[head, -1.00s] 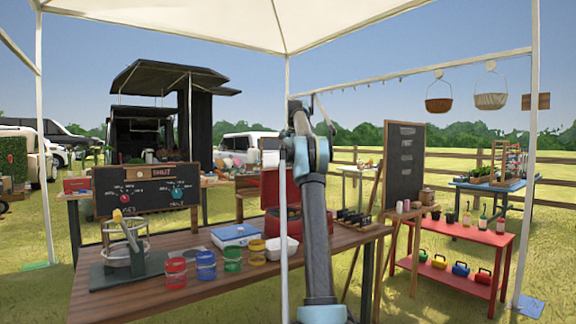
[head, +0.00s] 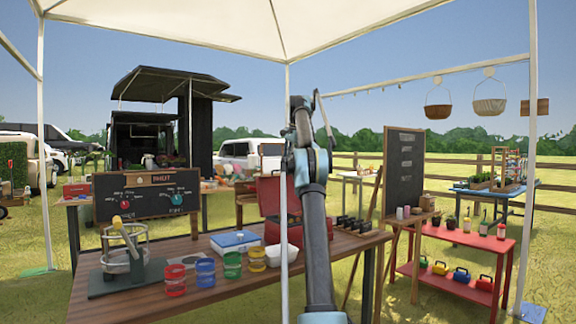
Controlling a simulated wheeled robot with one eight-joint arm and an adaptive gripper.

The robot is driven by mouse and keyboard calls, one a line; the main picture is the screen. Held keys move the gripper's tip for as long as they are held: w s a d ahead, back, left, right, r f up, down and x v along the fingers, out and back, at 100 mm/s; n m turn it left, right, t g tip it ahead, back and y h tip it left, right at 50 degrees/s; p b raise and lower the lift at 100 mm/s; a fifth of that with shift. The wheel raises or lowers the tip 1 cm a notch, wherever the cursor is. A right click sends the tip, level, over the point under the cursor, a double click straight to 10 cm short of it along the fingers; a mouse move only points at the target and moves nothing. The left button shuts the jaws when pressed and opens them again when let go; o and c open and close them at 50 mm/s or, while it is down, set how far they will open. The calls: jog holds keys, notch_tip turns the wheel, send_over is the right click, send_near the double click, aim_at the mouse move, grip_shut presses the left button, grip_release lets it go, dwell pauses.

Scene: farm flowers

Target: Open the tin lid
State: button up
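A red container (head: 283,232) stands at the back of the wooden table, partly behind my arm and a tent pole. A red upright panel (head: 270,193) rises behind it and looks like its raised lid; my arm hides the join. I cannot tell whether this is the tin. Several coloured jars, among them a red jar (head: 174,280) and a green jar (head: 232,264), stand along the front of the table. My gripper (head: 312,112) is raised high above the table, in front of the sky and trees, apart from everything. Its fingers are too small to read.
The wooden table (head: 135,303) also holds a blue and white scale (head: 236,241), a white tub (head: 281,256) and a wire-framed stand (head: 125,250). A chalkboard (head: 404,170) and a red shelf (head: 465,237) stand to the right. A tent pole (head: 284,290) crosses the view.

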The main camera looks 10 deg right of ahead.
jog(key=s+d, duration=0.4)
jog(key=s, duration=0.6)
jog(key=shift+s+d, duration=0.35)
jog(key=shift+d, duration=0.05)
jog(key=shift+c, duration=0.4)
